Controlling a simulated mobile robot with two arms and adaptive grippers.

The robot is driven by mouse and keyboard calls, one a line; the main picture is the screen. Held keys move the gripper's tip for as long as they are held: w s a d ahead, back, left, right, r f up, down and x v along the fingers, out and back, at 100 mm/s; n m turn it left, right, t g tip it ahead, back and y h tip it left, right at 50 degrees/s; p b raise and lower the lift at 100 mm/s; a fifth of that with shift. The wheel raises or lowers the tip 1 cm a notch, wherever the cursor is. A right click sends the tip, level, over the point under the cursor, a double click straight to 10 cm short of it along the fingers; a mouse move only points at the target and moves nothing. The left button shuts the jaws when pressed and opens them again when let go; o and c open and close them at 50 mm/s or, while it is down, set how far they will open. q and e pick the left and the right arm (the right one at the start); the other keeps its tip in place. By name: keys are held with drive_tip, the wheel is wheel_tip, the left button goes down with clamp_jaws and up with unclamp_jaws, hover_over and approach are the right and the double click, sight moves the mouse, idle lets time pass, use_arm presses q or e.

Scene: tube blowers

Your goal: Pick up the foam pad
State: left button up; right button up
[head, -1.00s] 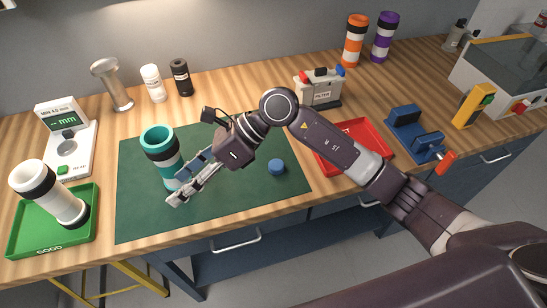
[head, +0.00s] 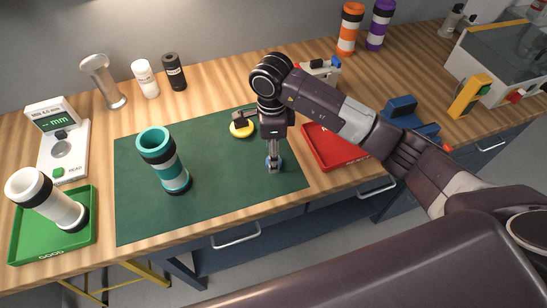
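A small blue round piece (head: 269,163) lies on the right part of the green mat (head: 215,205). Which of the two is the foam pad I cannot tell for certain. My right gripper (head: 275,168) points straight down at the blue piece, with its fingertips over or beside it and hiding part of it. Its finger gap and any contact are not clear. My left gripper is not in view.
A teal-and-white tube (head: 163,160) stands on the mat's left half. A green tray (head: 85,235) with a white-and-black tube (head: 48,200) is at left; a red tray (head: 325,157) is right of the mat. The mat's front middle is clear.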

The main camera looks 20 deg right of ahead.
drive_tip(key=shift+f, duration=1.05)
drive_tip(key=c, duration=0.8)
drive_tip(key=shift+c, duration=0.2)
drive_tip(key=shift+r, duration=0.1)
